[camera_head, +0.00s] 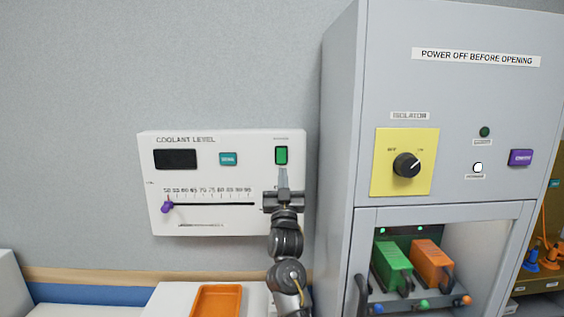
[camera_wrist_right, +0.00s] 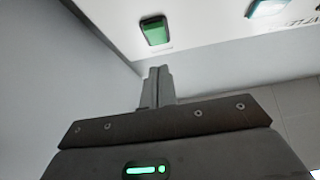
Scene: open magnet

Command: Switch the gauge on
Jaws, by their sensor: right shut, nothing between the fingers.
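The gauge (camera_head: 215,215) is a white panel on the wall, labelled COOLANT LEVEL. It has a dark blank display (camera_head: 175,159), a teal button (camera_head: 228,159), a scale with a purple slider (camera_head: 167,207) at its left end, and a green rocker switch (camera_head: 281,155) at the upper right. The switch also shows in the right wrist view (camera_wrist_right: 155,31). My right gripper (camera_head: 283,172) is shut and empty, its fingertips just below the switch in the head view. In the right wrist view a gap shows between the fingertips (camera_wrist_right: 158,70) and the switch. My left gripper is not in view.
A grey cabinet (camera_head: 341,150) stands close to the right of the gauge, with a black isolator knob (camera_head: 406,165) on a yellow plate. Its open bay holds a green module (camera_head: 391,266) and an orange module (camera_head: 432,262). An orange tray (camera_head: 216,301) lies below the gauge.

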